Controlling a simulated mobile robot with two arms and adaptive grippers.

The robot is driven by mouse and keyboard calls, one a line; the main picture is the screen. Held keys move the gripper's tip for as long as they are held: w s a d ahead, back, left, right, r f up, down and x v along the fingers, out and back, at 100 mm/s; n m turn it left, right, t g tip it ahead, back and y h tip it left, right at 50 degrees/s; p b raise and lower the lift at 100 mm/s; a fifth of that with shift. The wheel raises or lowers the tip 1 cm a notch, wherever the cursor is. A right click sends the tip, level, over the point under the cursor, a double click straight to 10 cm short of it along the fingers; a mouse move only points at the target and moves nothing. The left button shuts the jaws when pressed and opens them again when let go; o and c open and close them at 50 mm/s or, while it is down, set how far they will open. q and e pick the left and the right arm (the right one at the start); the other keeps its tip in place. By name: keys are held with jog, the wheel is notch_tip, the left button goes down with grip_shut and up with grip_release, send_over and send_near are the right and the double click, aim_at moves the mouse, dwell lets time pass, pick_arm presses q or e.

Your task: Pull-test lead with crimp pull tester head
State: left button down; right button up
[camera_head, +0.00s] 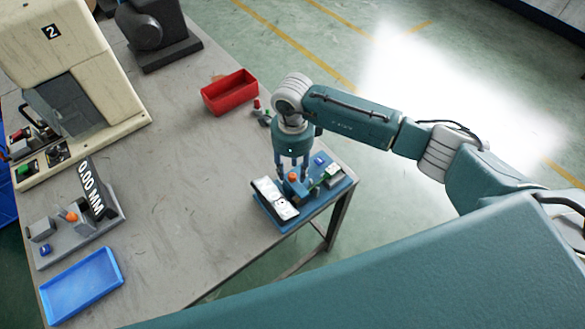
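A small tester with a teal base (316,208) stands at the table's right corner. On it are a white and black panel (275,199), an orange knob (293,177), a blue button (320,161) and a small green and white part (332,173). My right gripper (292,175) points down over the middle of this tester. Its fingers are apart, on either side of the orange knob and the teal part below it. Whether they touch or clamp anything is too small to tell. I cannot make out a lead. My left gripper is out of view.
A red tray (229,92) lies behind my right gripper, with small red and green parts (262,113) beside it. The table's middle is clear.

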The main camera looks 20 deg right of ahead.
jog(key=shift+f, duration=1)
jog(key=shift+c, duration=0.3)
grip_shut()
jog(key=shift+w+a, duration=0.1)
